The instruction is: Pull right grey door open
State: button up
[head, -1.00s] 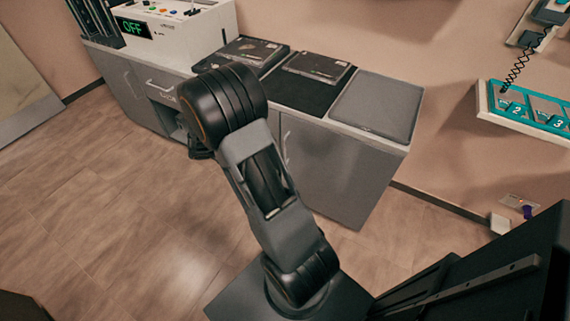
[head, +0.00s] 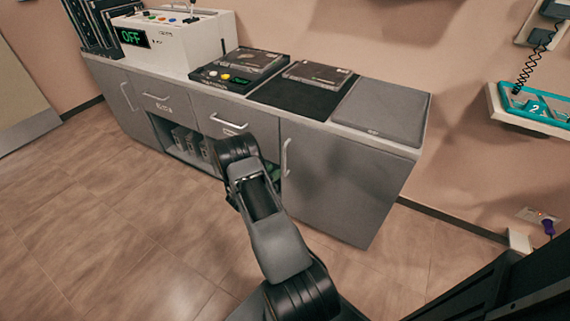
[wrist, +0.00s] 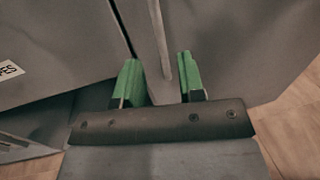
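The right grey door (head: 340,180) is at the right end of the cabinet in the head view and looks shut. Its vertical metal handle (head: 286,157) is near its left edge. In the wrist view the door (wrist: 225,40) fills the upper right, and its handle (wrist: 160,35) comes down between the fingertips. My gripper (wrist: 160,80) is open, with one green finger on each side of the handle's lower end and gaps showing. In the head view my arm mostly hides the gripper; a bit of green shows beside the handle.
The cabinet's other fronts include a drawer (head: 222,122), an open shelf with dark items (head: 185,140) and a left door (head: 128,105). A white machine reading OFF (head: 185,45) and dark flat devices stand on top. The wooden floor (head: 120,220) in front is clear.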

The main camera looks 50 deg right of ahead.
jog(key=b, duration=0.1)
send_over(285, 173)
jog(key=shift+w+d, duration=0.2)
jog(key=shift+d, duration=0.05)
grip_shut()
dwell(0.4)
